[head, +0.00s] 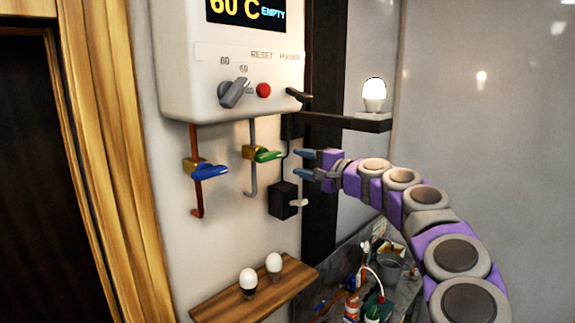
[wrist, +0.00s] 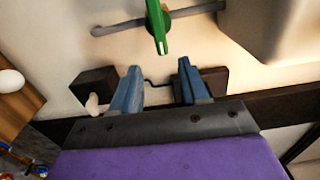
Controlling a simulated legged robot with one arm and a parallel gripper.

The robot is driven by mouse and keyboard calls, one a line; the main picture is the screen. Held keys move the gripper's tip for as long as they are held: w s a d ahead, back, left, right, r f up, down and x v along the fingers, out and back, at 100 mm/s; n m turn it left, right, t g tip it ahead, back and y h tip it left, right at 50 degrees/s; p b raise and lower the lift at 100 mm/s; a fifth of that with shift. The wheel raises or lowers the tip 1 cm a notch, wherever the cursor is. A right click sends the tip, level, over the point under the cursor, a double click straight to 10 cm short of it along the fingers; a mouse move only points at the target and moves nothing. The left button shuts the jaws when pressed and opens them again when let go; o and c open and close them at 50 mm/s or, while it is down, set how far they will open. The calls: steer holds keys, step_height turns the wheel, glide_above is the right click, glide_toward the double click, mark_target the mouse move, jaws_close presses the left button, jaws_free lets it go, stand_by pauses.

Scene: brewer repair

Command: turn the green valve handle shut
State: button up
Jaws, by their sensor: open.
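The green valve handle (head: 266,156) is on the grey pipe (head: 252,183) below the white boiler, beside a brass valve body (head: 250,154). In the head view it points right, towards my gripper (head: 299,164). In the wrist view the green handle (wrist: 157,27) points down, lying crosswise to the grey pipe (wrist: 125,25). Its tip sits just ahead of the gap between the blue fingertips of my gripper (wrist: 159,66). My gripper is open and empty. I see no contact between the fingers and the handle.
A blue valve handle (head: 210,172) sits on a copper pipe (head: 196,138) to the left. A black switch box (head: 283,201) with a pale lever is just below my gripper. The white boiler (head: 230,60) hangs above. A shelf (head: 350,121) holds a lit bulb (head: 374,93).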

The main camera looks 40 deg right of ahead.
steer(key=s+d+b, duration=0.1)
steer(key=s, duration=0.8)
steer(key=shift+b, duration=0.4)
steer(key=shift+f, duration=0.1)
